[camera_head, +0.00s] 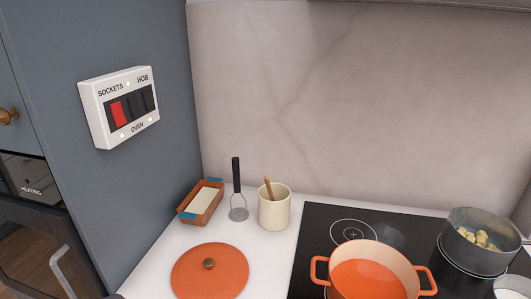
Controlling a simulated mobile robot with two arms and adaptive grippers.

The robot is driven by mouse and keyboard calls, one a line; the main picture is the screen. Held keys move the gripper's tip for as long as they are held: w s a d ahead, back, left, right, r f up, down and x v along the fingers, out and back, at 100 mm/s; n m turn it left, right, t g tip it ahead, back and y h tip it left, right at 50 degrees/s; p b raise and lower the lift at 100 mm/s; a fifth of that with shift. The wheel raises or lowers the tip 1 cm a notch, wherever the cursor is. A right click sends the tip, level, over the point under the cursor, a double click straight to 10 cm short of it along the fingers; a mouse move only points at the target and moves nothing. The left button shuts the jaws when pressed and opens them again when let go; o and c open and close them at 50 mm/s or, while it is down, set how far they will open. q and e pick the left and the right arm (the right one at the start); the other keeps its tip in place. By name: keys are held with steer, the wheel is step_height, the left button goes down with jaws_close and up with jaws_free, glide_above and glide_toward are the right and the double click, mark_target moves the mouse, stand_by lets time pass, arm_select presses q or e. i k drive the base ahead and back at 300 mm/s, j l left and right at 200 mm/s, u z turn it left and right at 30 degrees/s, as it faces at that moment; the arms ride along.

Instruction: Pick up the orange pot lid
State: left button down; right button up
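The orange pot lid (226,275) lies flat on the white counter at the bottom of the head view, left of the hob. It is round with a dark brass-coloured knob (208,264) at its middle. Its lower edge comes close to the bottom of the picture. Neither of my grippers can be made out in this view.
An orange pot (341,285) stands uncovered on the black hob (316,227). A grey pot (459,250) with yellowish pieces is at the right. Behind the lid are a terracotta dish (187,206), a masher (236,190) and a cream crock (273,211). A switch panel (98,123) is on the left wall.

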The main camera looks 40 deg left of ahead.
mark_target(211, 270)
steer(key=u, duration=1.85)
steer(key=z, duration=0.45)
steer(key=j+z, duration=0.45)
steer(key=j, duration=0.25)
steer(key=j+z, duration=0.45)
steer(key=j, duration=0.3)
